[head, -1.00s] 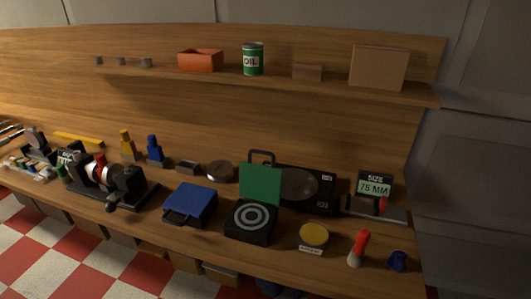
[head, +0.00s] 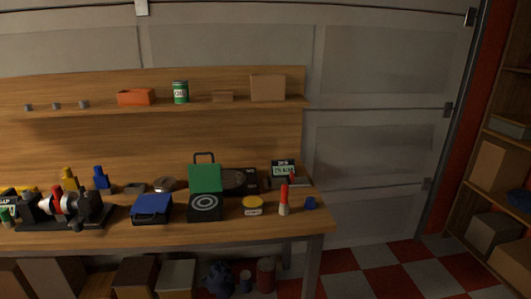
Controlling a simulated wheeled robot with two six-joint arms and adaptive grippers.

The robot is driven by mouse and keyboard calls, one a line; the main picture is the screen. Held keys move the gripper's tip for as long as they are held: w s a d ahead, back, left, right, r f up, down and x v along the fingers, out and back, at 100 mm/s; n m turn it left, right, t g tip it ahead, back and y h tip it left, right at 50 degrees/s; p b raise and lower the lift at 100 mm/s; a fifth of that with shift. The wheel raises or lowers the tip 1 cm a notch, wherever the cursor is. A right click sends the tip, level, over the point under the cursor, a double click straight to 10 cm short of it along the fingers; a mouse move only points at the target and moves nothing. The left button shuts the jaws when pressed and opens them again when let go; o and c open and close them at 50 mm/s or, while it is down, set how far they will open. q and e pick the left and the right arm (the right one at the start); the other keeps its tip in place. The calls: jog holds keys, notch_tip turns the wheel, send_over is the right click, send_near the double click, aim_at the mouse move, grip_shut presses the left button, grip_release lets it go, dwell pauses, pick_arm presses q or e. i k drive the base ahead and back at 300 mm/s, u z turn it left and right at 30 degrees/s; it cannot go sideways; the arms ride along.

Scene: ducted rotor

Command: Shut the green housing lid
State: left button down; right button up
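The green housing lid (head: 205,178) stands raised at the back of a black housing (head: 205,212) on the workbench. The housing's top shows light concentric rings. The lid is open, roughly upright, with its green face toward me. Neither of my grippers shows in the head view.
A blue-lidded case (head: 152,206) stands left of the housing, and a yellow-topped round tin (head: 252,205) stands to its right. A red-topped bottle (head: 284,200) and a small blue item (head: 310,203) are near the bench's right end. Checkered floor (head: 385,268) is open at right.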

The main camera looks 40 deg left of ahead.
aim_at(207, 178)
jog(key=z, duration=0.4)
jog(key=i, duration=0.5)
jog(key=u, duration=0.7)
jog(key=i, duration=0.8)
jog(key=u, duration=0.9)
